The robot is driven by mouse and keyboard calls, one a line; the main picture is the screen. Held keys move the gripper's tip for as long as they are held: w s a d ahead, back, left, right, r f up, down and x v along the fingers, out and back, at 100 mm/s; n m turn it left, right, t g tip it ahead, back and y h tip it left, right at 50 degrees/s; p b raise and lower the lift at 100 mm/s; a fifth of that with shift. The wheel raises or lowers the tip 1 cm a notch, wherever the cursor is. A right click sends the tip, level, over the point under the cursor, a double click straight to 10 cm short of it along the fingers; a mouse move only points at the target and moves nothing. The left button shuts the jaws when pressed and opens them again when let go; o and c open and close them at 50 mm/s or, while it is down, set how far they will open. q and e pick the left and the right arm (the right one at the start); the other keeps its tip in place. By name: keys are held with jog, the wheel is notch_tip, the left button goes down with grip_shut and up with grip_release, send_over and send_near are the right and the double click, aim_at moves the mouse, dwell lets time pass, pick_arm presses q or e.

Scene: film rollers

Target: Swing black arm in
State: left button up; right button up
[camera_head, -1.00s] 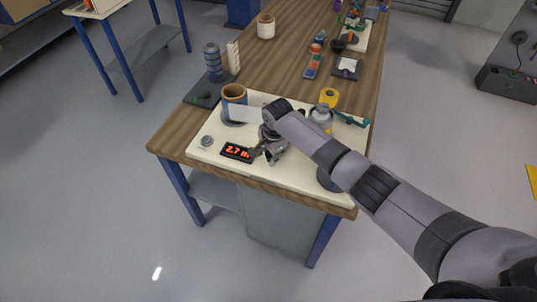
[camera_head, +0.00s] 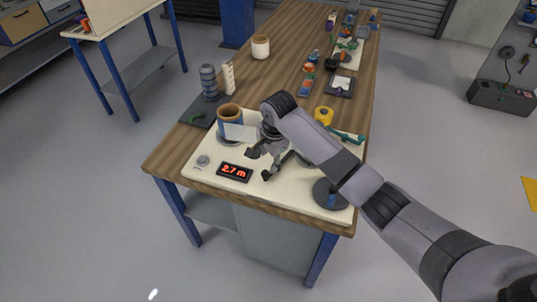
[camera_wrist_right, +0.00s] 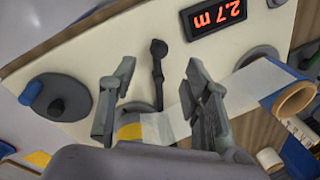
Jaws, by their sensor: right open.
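The black arm (camera_wrist_right: 157,68) is a thin dark lever with a rounded end. In the right wrist view it lies over the cream board (camera_wrist_right: 75,75), between the two fingers of my right gripper (camera_wrist_right: 160,64), with room on both sides. The gripper is open with nothing clamped in it. In the head view my right gripper (camera_head: 270,158) is low over the board (camera_head: 215,178), right of the red "2.7 m" display (camera_head: 234,172), and partly covers the lever. The lever's pivot is hard to make out. My left gripper is out of view.
A brown-cored roll (camera_head: 230,125) with a pale strip stands left of the gripper. A dark disc with a blue knob (camera_head: 330,194) is at the right, and a yellow spool (camera_head: 323,115) is behind. A grey knob (camera_head: 202,161) is near the board's left edge.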

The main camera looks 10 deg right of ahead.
jog(key=shift+s+d+r, duration=0.1)
jog(key=shift+s+r, duration=0.1)
jog(key=shift+r, duration=1)
